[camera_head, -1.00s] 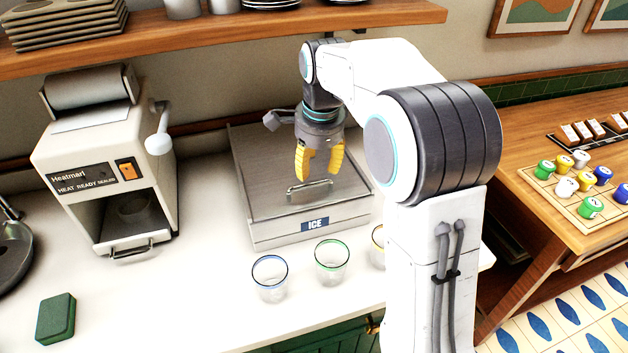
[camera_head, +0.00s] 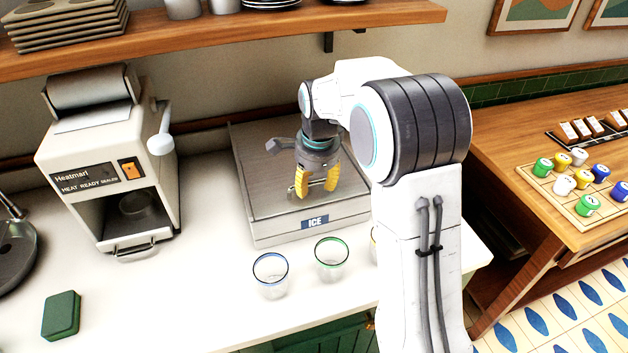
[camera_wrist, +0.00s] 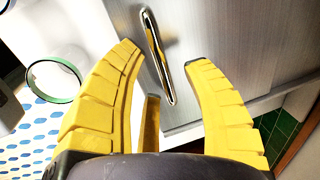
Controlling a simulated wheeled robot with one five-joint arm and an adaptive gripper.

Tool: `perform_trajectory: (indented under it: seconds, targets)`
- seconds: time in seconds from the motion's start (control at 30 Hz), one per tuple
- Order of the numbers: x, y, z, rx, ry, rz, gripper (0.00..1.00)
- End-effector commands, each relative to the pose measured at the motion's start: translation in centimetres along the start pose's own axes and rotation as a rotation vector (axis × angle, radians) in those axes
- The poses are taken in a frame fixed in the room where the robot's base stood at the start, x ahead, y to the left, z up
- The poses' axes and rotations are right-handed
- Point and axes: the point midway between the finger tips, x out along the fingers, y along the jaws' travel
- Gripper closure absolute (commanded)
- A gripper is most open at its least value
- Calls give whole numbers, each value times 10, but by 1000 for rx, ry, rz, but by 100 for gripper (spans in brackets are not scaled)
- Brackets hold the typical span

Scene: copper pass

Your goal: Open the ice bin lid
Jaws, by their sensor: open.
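The ice bin (camera_head: 275,231) is a steel box with an ICE label on its front, standing on the white counter. Its flat lid (camera_head: 256,180) is shut. A metal bar handle (camera_head: 317,184) sits near the lid's front edge, partly hidden by my yellow fingers. My gripper (camera_head: 317,186) is open, pointing down just over the handle. In the wrist view, the handle (camera_wrist: 157,55) shows between the spread fingertips of my gripper (camera_wrist: 163,54), nearer the left one. I see no grip on it, and cannot tell whether a finger touches it.
Clear glasses with blue (camera_head: 270,277) and green (camera_head: 331,260) rims stand before the bin; another is partly hidden by my arm. A heat sealer (camera_head: 90,160) stands left of it. A wooden shelf (camera_head: 380,16) hangs above. The counter's left front holds a green block (camera_head: 61,314).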

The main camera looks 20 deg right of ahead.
Motion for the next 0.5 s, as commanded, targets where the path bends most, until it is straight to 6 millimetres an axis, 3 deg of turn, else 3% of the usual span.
perform_trajectory:
  seconds: [0.5]
  targets:
    - [0,0,0,0,0,0,96]
